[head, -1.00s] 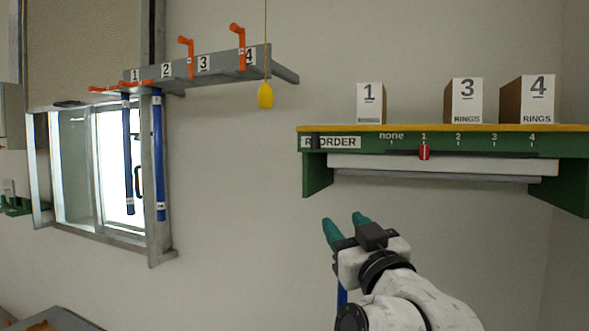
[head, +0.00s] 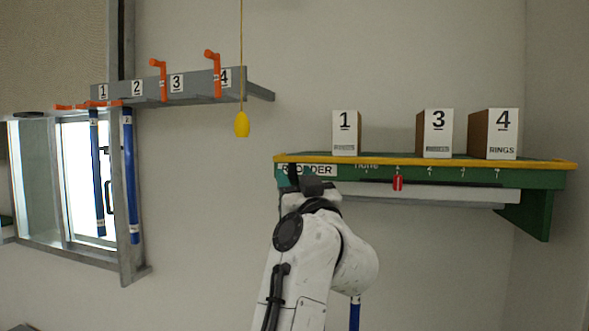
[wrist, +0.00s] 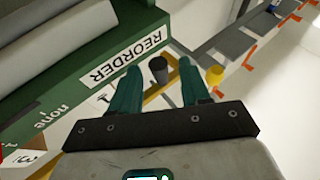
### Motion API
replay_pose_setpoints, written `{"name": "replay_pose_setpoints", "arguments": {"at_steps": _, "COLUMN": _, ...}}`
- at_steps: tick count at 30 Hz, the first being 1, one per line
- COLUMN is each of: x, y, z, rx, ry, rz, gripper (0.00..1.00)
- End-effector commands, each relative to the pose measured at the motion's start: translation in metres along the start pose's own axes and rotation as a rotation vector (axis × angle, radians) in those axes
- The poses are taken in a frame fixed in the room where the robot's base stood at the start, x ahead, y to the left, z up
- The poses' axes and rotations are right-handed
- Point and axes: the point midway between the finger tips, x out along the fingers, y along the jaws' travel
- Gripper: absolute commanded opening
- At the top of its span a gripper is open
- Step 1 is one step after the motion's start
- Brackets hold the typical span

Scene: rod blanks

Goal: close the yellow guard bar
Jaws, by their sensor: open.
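The yellow guard bar (head: 400,159) runs along the top front edge of the green shelf in the head view. A dark knob (wrist: 158,68) shows in the wrist view, with a yellow strip (wrist: 153,93) close by. My gripper (wrist: 160,72) is open, with its teal fingers on either side of the knob in that view. I cannot tell whether they touch it. In the head view my gripper (head: 313,186) is at the shelf's left end, by the REORDER label, and its wrist hides the fingers.
Boxes 1 (head: 345,134), 3 (head: 435,134) and 4 (head: 493,134) stand on the shelf. A red slider (head: 398,183) sits on its front. A yellow pull (head: 242,124) hangs on a cord to the left. A grey rack (head: 165,88) with orange hooks holds blue rods (head: 131,190).

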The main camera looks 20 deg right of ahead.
Motion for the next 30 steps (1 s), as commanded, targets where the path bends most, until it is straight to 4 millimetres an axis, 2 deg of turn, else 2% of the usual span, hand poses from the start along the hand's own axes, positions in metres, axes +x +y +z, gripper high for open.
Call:
{"name": "replay_pose_setpoints", "arguments": {"at_steps": 4, "x": 0.0088, "y": 0.0002, "z": 0.0, "rx": 0.0, "ry": -0.001, "rz": 0.0, "gripper": 0.46}}
{"name": "replay_pose_setpoints", "arguments": {"at_steps": 13, "x": 0.0097, "y": -0.0001, "z": 0.0008, "rx": 0.0, "ry": -0.001, "rz": 0.0, "gripper": 0.45}}
{"name": "replay_pose_setpoints", "arguments": {"at_steps": 27, "x": 0.0095, "y": -0.0004, "z": 0.0008, "rx": 0.0, "ry": -0.001, "rz": -0.001, "gripper": 0.0}}
{"name": "replay_pose_setpoints", "arguments": {"at_steps": 30, "x": 0.0095, "y": -0.0004, "z": 0.0008, "rx": 0.0, "ry": -0.001, "rz": -0.001, "gripper": 0.0}}
